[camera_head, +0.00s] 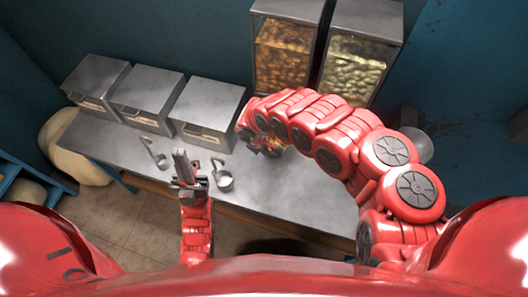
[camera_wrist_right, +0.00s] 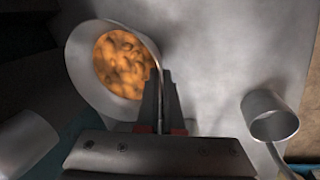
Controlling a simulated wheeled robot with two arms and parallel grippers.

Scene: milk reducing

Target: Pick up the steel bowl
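The steel bowl (camera_wrist_right: 83,75) shows in the right wrist view, tilted toward the camera, with lumpy orange food inside. My right gripper (camera_wrist_right: 160,90) is at the bowl's right side, with its two fingers close together and the thin rim between them. In the head view my right arm hides most of the bowl, and only some orange food shows beside the arm's end. My left gripper (camera_head: 183,166) is over the front edge of the steel table, apart from the bowl. Its fingers look near each other, but I cannot tell whether they are fully shut.
The steel table (camera_head: 300,195) carries several grey boxes (camera_head: 208,100) and two ladles (camera_head: 153,152) (camera_head: 223,178). Two clear-fronted food dispensers (camera_head: 282,52) (camera_head: 355,65) stand behind my right arm. A steel cup-like scoop (camera_wrist_right: 272,118) lies right of my right gripper.

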